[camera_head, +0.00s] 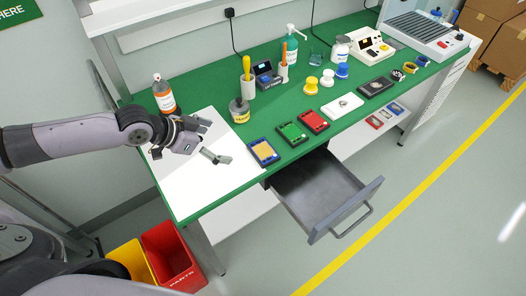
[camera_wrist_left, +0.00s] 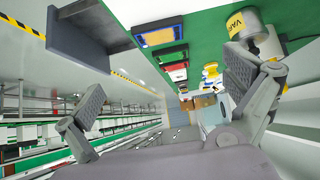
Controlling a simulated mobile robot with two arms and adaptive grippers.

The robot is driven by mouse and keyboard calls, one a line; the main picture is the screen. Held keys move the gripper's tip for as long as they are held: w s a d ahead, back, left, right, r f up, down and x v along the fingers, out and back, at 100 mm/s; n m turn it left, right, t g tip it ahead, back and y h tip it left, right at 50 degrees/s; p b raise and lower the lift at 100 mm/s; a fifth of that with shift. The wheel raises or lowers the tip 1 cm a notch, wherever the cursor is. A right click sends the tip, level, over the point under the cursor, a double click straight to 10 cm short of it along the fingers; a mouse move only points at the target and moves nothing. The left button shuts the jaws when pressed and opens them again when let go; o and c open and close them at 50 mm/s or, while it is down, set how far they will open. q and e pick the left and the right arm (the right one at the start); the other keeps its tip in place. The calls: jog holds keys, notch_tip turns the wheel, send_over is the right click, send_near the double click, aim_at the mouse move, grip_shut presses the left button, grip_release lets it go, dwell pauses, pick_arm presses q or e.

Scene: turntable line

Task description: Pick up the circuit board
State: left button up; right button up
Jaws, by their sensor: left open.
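Several flat, board-like pieces lie in a row on the green bench top in the head view. They are a dark blue one with a tan face (camera_head: 264,152), a green one (camera_head: 293,133) and a red one (camera_head: 314,121). I cannot tell for sure which is the circuit board. The blue-edged piece also shows at the top of the left wrist view (camera_wrist_left: 162,34). My left gripper (camera_head: 212,140) is open and empty over the white mat, left of the row and apart from it. Its spread fingers show in the left wrist view (camera_wrist_left: 165,88). My right gripper is out of view.
An orange-labelled bottle (camera_head: 164,96) stands behind my left gripper, and a yellow-labelled jar (camera_head: 239,111) stands right of it. An open, empty-looking grey drawer (camera_head: 328,190) juts from the bench front. Red (camera_head: 172,255) and yellow bins stand below left. The white mat (camera_head: 190,195) is mostly clear.

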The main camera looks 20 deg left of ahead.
pick_arm(q)
jog(key=p, duration=0.2)
send_near(262, 151)
jog(key=x, duration=0.3)
jog(key=shift+s+a+f, duration=0.1)
jog(key=shift+s+a, duration=0.05)
jog(key=shift+w+d+f+p, duration=0.3)
jog(key=shift+w+p, duration=0.05)
jog(key=shift+p, duration=0.05)
jog(key=p+x, duration=0.1)
jog(key=x, duration=0.2)
jog(key=shift+w+d, duration=0.1)
jog(key=shift+d, duration=0.05)
jog(key=shift+w+d+f, duration=0.25)
jog(key=shift+w+f, duration=0.05)
jog(key=shift+f, duration=0.15)
jog(key=shift+a, duration=0.1)
jog(key=shift+c, duration=0.4)
jog(key=c, duration=1.1)
